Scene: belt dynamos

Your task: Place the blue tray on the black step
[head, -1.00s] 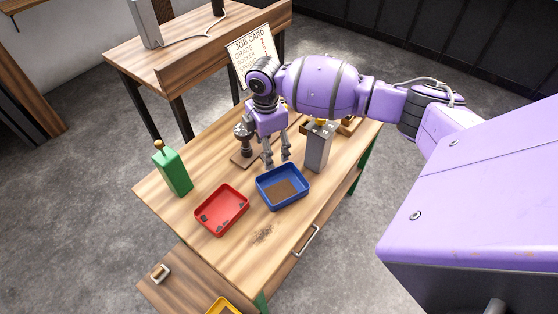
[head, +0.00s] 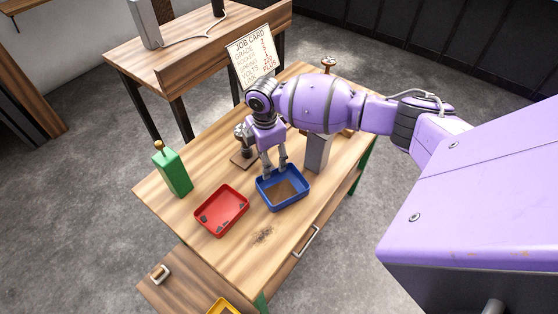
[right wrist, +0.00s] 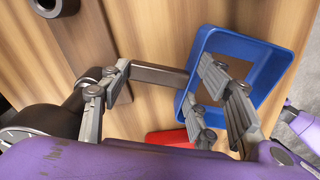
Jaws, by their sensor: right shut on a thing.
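The blue tray (head: 297,199) sits on the wooden bench, with a brown patch on its floor. My right gripper (head: 276,174) reaches down to the tray's far-left wall and is shut on it. In the right wrist view the blue tray (right wrist: 262,50) lies at the fingers (right wrist: 203,100), which overlap its near wall; the exact contact is partly hidden. I cannot pick out a black step with certainty in either view. My left gripper is not in view.
A red tray (head: 211,226) with small dark pieces stands left of the blue tray. A green bottle-like block (head: 174,174), a grey block (head: 317,153) and a dark grey device on a brown plate (head: 241,159) stand on the bench (head: 200,255).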

